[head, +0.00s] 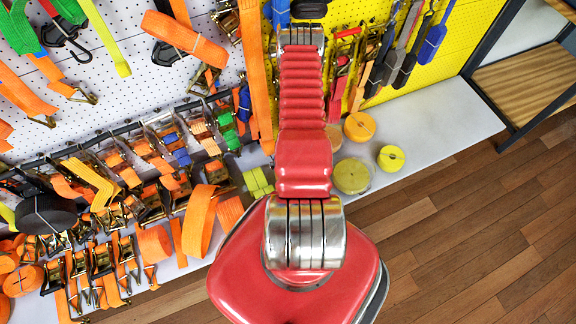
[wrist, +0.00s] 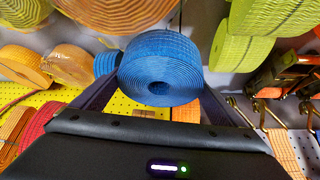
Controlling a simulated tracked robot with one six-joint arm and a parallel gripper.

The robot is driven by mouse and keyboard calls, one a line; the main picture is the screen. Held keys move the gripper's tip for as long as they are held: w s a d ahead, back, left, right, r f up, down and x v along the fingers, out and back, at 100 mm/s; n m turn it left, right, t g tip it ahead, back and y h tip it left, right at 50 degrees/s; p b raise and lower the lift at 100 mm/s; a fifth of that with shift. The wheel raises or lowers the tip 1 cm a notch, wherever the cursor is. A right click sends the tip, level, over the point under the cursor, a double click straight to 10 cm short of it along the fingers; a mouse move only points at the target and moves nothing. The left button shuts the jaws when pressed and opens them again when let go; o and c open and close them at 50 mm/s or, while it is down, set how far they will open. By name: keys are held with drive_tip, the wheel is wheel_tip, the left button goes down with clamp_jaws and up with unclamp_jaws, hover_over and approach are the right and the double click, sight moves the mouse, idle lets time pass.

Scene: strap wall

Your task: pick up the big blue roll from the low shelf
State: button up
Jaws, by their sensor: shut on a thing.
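The big blue roll (wrist: 160,68) shows in the wrist view, a wound strap with its spiral end facing the camera. It sits between the two dark fingers of my gripper (wrist: 155,88), which is shut on it. In the head view I cannot make out the blue roll; my red arm hides much of that area. A smaller blue roll (wrist: 107,63) is close beside the big one on its left in the wrist view. The low shelf (head: 440,130) is a pale ledge along the wall in the head view.
Orange-yellow rolls (wrist: 70,65) and lime rolls (wrist: 235,45) flank the blue roll in the wrist view. In the head view, ratchet straps (head: 165,150) crowd the left, a yellow roll (head: 351,176) stands right of my arm, and the wooden floor (head: 470,220) is clear.

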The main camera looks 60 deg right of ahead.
drive_tip(key=shift+r, duration=2.95)
drive_tip(key=shift+a+f, duration=0.1)
